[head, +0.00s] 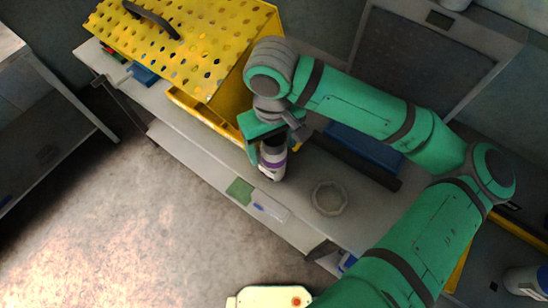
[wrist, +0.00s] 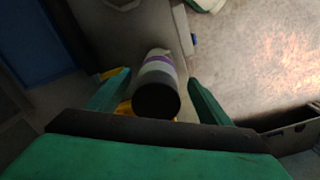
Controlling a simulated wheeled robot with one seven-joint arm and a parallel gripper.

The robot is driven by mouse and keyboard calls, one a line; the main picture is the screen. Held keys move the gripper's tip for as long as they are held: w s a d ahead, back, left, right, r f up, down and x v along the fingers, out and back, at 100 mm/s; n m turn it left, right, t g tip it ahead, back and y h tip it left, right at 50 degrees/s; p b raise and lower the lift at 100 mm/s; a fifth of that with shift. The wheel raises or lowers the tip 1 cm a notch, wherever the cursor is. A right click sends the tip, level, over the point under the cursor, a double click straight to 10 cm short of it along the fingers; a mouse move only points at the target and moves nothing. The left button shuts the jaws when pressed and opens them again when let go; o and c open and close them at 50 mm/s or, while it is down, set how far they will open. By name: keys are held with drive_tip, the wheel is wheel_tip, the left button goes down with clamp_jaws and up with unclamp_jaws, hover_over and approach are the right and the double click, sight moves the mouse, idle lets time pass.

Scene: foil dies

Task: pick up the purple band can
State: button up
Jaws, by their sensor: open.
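The purple band can (head: 273,160) is a pale can with a purple band and a dark end. It is by the front of the bench, near the yellow box. My gripper (head: 268,148) is open around the can's upper part, which it partly hides in the head view. In the wrist view the can (wrist: 157,82) lies between the two green fingers of my gripper (wrist: 158,78), its dark end toward the camera. Gaps show on both sides, so the fingers appear apart from it.
A yellow box with a perforated lid (head: 190,45) stands just behind and left of the can. A grey octagonal dish (head: 329,198) is to the right. A green patch (head: 240,191) lies at the bench's front edge. A dark bar (head: 355,162) lies behind the dish.

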sight(272, 167)
drive_tip(key=shift+w+d+f, duration=0.1)
drive_tip(key=shift+f, duration=1)
drive_tip(key=shift+w+d+f, duration=0.1)
drive_tip(key=shift+f, duration=1)
drive_tip(key=c, duration=1.5)
